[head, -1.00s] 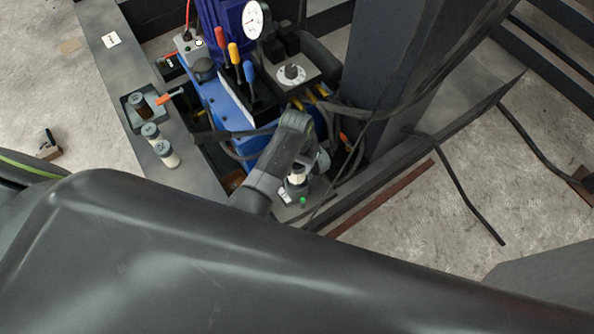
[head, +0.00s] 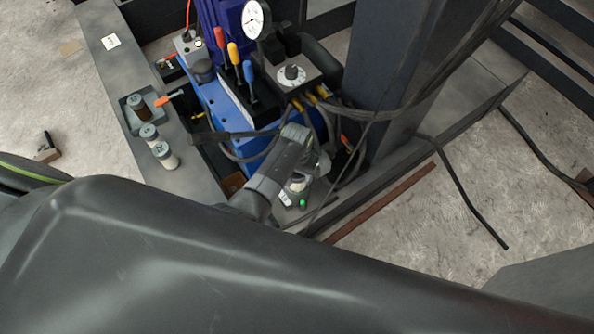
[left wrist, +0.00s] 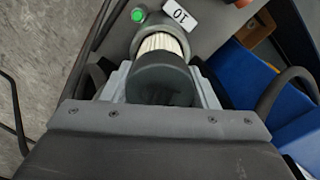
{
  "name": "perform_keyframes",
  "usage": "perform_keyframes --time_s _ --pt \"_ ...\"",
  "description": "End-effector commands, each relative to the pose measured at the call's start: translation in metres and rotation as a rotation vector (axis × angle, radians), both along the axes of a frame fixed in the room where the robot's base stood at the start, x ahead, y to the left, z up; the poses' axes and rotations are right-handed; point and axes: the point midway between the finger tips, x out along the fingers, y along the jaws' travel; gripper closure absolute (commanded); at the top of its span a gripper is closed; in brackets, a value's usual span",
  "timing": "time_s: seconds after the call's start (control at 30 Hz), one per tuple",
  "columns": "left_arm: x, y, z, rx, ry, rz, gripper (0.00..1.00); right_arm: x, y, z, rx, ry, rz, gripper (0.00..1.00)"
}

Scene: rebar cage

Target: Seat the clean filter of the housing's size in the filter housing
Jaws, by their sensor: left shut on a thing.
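My left gripper (head: 312,166) is shut on a clean filter, which has a dark cap and white pleats. In the left wrist view the filter (left wrist: 160,44) shows between the fingers (left wrist: 165,85). Its pleated end is at the round grey mouth of the filter housing (left wrist: 188,50) and appears to enter it; the depth is hidden. The housing (head: 297,185) shows in the head view below the gripper, beside a green light (head: 303,203). A label reading 10 (left wrist: 180,14) is next to the housing. My right gripper is not in view.
Two pale filters (head: 149,134) (head: 163,152) stand on the grey ledge, near a tray (head: 126,113) holding a brown, dirty-looking filter (head: 138,106). The blue unit with levers (head: 236,60), black hoses (head: 329,130) and a dark column (head: 388,80) crowd the arm.

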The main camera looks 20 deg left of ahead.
Motion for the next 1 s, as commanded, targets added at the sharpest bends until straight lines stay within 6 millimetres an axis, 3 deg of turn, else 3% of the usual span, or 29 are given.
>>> perform_keyframes --time_s 0.1,0.13,0.27,0.67,1.0 --pt "0.0 0.0 0.0 0.0 -0.001 0.0 0.75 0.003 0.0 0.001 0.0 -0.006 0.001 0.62" --pt "0.0 0.0 -0.001 0.0 0.0 0.0 0.43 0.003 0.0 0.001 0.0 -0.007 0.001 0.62" --pt "0.0 0.0 -0.001 0.0 0.0 0.0 0.26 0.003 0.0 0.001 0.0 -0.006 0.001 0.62" --pt "0.0 0.0 0.008 0.0 -0.001 0.0 0.25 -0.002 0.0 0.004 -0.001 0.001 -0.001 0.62" --pt "0.001 -0.001 0.076 -0.001 -0.004 0.001 0.25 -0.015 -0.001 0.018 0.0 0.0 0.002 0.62"
